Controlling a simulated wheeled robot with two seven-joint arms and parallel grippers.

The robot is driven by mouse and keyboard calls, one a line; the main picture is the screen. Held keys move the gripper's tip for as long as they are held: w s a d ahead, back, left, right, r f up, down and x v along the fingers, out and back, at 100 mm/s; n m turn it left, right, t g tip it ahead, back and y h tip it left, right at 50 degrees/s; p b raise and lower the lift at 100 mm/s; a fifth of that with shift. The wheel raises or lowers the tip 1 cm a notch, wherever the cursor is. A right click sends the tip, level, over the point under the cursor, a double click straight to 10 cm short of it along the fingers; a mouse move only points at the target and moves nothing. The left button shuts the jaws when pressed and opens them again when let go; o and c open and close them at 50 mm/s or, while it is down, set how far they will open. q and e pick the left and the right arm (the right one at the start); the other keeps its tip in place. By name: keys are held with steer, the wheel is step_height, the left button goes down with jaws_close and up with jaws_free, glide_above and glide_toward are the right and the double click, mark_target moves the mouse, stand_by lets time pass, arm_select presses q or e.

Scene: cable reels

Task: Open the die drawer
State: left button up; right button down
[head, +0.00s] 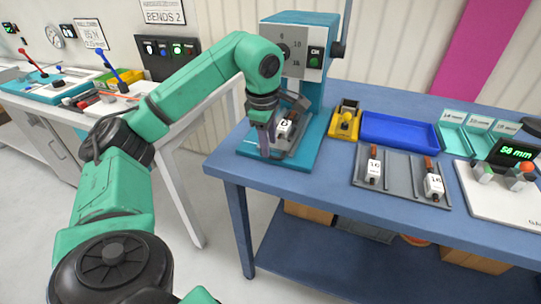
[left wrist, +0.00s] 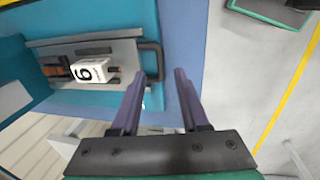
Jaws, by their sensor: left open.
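The die drawer (left wrist: 125,52) is a grey tray in the base of the teal press (head: 318,98). A white die block marked with a 6 or 9 (left wrist: 90,71) sits in it and also shows in the head view (head: 284,128). The drawer's dark bar handle (left wrist: 158,62) is at its outer end. My left gripper (left wrist: 161,74) is open and empty, its purple fingertips close to the handle, with the left finger nearest. I cannot tell whether the handle lies between the fingers. In the head view my left gripper (head: 266,140) partly covers the drawer front. My right gripper is not seen.
On the blue table (head: 330,168) a yellow holder (head: 345,124), a blue tray (head: 398,130) and a grey rack (head: 402,180) with two white dies stand right of the press. A display (head: 514,152) is at the far right. The table's front edge is near the press.

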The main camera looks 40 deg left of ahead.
mark_target(271, 156)
arm_select(q)
steer(key=shift+w+f, duration=0.15)
steer(key=shift+f, duration=0.7)
steer(key=shift+w+f, duration=0.15)
steer(key=shift+f, duration=0.65)
jaws_close()
